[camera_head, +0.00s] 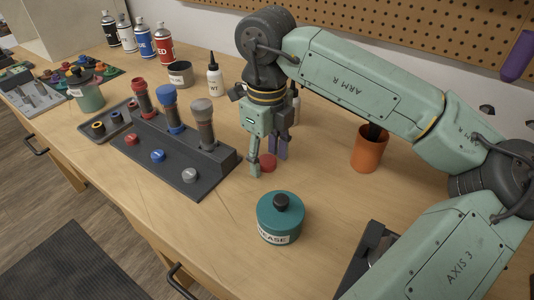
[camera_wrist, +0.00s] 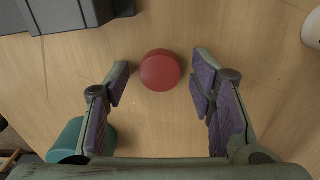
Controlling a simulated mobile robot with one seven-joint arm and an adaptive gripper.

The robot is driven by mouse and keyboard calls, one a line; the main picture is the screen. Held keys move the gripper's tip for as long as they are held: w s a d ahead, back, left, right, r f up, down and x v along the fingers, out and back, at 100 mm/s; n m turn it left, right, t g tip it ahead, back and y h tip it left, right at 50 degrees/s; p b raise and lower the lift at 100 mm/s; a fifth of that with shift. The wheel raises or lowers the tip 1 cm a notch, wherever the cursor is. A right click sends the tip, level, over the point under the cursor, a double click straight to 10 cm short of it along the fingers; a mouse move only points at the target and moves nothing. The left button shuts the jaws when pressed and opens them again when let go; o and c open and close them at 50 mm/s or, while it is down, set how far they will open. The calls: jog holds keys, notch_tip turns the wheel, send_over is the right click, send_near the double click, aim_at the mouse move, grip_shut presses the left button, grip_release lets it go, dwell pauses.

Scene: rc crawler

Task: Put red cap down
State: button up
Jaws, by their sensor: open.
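The red cap (camera_head: 268,161) lies on the wooden bench top, right of the dark grey stand; it also shows in the wrist view (camera_wrist: 160,71) as a round red disc. My gripper (camera_head: 267,168) is open, with its fingers pointing down at the cap. In the wrist view my open gripper (camera_wrist: 160,72) has one finger on each side of the cap, with a gap on both sides. The cap sits near the fingertips and nothing is held.
The dark grey stand (camera_head: 222,164) holds red, blue and grey-topped shock parts on the left. A teal grease jar (camera_head: 281,222) stands in front of my gripper. An orange cup (camera_head: 369,150) stands to the right. Bare bench lies between them.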

aim_at(267, 161)
notch_tip(267, 161, up, 12)
jog(key=b, duration=0.1)
jog(key=shift+r, duration=0.15)
dwell(0.4)
